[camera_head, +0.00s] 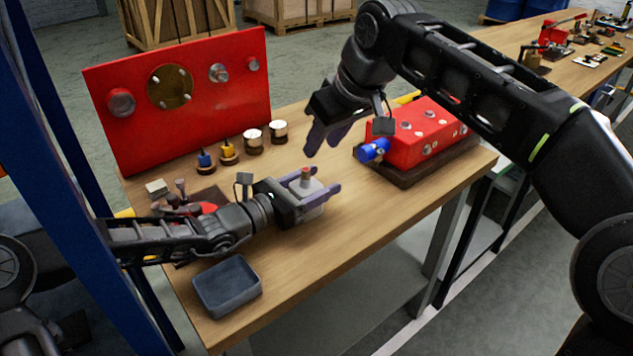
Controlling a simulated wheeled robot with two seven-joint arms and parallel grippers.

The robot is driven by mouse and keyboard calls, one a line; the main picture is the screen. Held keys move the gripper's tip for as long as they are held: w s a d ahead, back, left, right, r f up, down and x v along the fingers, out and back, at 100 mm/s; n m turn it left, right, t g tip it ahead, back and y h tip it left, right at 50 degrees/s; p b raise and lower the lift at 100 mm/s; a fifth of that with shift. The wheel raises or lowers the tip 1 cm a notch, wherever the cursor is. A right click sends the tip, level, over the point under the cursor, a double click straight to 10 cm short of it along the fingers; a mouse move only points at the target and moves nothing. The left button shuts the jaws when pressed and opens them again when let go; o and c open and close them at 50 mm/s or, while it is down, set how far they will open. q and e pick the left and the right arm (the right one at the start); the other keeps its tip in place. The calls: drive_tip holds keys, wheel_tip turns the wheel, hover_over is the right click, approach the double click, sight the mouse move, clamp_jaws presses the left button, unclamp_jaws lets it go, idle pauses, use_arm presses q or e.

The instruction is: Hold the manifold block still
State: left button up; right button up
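A small grey block with a red cap, which I take as the manifold block (311,212), stands on the workbench near its middle. The near finger and the palm hide part of the block. My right gripper (324,146) is above and behind the block, pointing down, with its fingers apart and nothing between them.
A red block with a blue fitting (417,133) sits on a dark base at right. A red panel (190,95) stands at the back left, with several small fittings before it. A grey tray (227,285) lies at front left. The bench front centre is clear.

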use_arm(q)
clamp_jaws()
idle(0.4)
drive_tip(key=shift+o, duration=1.2)
unclamp_jaws()
clamp_jaws()
